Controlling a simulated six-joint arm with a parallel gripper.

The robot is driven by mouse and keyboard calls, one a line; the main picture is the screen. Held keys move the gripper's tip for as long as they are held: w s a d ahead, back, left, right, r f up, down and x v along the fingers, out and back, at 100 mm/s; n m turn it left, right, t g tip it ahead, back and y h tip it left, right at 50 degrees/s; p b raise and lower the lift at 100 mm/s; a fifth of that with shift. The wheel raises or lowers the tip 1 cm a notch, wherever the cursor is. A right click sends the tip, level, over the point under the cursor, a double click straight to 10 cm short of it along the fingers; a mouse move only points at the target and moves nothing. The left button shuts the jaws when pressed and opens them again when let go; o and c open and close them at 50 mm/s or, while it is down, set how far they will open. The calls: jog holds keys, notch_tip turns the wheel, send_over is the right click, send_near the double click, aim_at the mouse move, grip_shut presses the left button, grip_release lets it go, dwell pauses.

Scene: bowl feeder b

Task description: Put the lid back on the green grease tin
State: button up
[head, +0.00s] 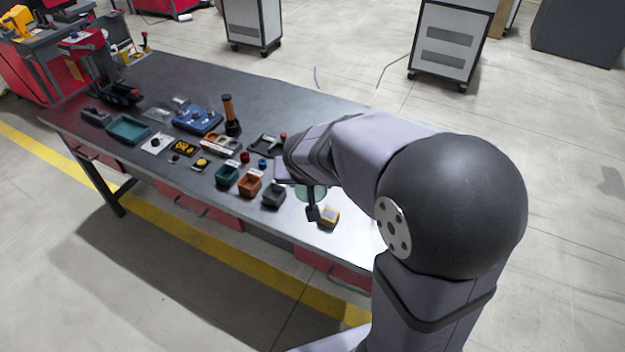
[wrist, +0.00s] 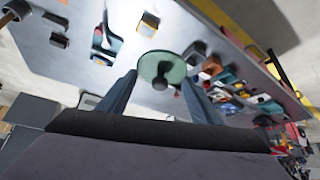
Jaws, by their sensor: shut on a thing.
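A round pale green lid (wrist: 150,66) with a dark knob shows in the wrist view. I cannot make out the green grease tin separately from the lid in either view.
The dark bench (head: 310,110) has free room at the back.

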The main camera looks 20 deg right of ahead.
jog(key=s+d+f+m+g+h, duration=0.1)
jog(key=s+d+f+m, duration=0.3)
jog(key=d, duration=0.8)
jog(key=s+d+f+m+g+h+p, duration=0.1)
jog(key=s+d+f+m, duration=0.4)
jog(key=d, duration=0.7)
jog(key=s+d+f+m+g+h, duration=0.2)
jog(key=s+d+f+m+g, duration=0.2)
jog(key=s+d, duration=0.4)
jog(key=shift+s+d+f+h, duration=0.1)
jog(key=shift+d+f, duration=0.1)
jog(key=shift+d, duration=0.55)
jog(key=shift+s+d+f+h, duration=0.1)
jog(key=shift+d+f, duration=0.15)
jog(key=shift+d, duration=0.5)
jog(key=shift+s+d+f+h, duration=0.1)
jog(key=shift+d+f, duration=0.1)
jog(key=shift+d, duration=0.55)
jog(key=m+g, duration=0.1)
jog(key=m, duration=0.1)
jog(key=s+d+r+m+g+y, duration=0.1)
jog(key=m, duration=0.2)
jog(key=r+m+g, duration=0.1)
jog(key=m, duration=0.1)
jog(key=shift+s+d+m+g+y, duration=0.3)
jog(key=shift+s+d+g, duration=0.05)
jog(key=shift+d+g, duration=0.05)
jog(key=shift+f, duration=0.2)
